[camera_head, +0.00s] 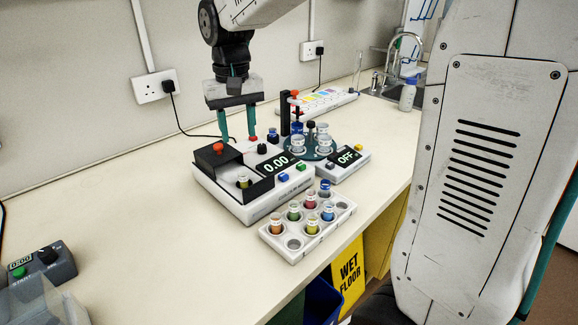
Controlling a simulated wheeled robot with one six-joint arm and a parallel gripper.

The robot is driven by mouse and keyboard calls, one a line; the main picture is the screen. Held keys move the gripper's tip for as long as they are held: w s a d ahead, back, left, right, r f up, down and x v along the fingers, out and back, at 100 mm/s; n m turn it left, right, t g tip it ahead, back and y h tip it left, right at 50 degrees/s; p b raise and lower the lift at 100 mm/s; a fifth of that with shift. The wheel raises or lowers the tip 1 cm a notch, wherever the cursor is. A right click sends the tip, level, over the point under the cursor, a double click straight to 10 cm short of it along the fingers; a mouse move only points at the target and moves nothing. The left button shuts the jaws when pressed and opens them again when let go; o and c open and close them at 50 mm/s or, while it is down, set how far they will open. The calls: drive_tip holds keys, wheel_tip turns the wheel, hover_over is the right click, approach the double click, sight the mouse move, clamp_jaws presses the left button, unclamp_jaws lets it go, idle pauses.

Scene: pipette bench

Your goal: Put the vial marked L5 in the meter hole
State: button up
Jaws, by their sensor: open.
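My gripper (238,132) is open, its two teal fingers pointing down over the back of the meter, with nothing between them. The meter (216,187) is a white box with a black top and a display reading 0.00. A vial with yellow-green contents (243,182) stands in the meter's front part, apparently in its hole. The white vial rack (269,237) in front holds several capped vials with coloured contents, including an orange one (277,223), a red one (311,201) and a yellow one (312,225). The labels are too small to read, so I cannot tell which vial is L5.
A device reading OFF (348,156) and a teal round carousel (312,154) with vials stand right of the meter. A white keyboard-like tray (325,101) lies behind. A timer (48,262) sits at the left. A sink (388,92) is at the back.

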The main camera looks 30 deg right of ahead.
drive_tip(key=s+d+f, duration=0.1)
drive_tip(key=s, duration=1.2)
drive_tip(key=s+d+n+t, duration=0.1)
drive_tip(key=s+d, duration=0.1)
drive_tip(key=s, duration=1.2)
drive_tip(key=shift+d+f, duration=0.15)
drive_tip(key=shift+f, duration=0.25)
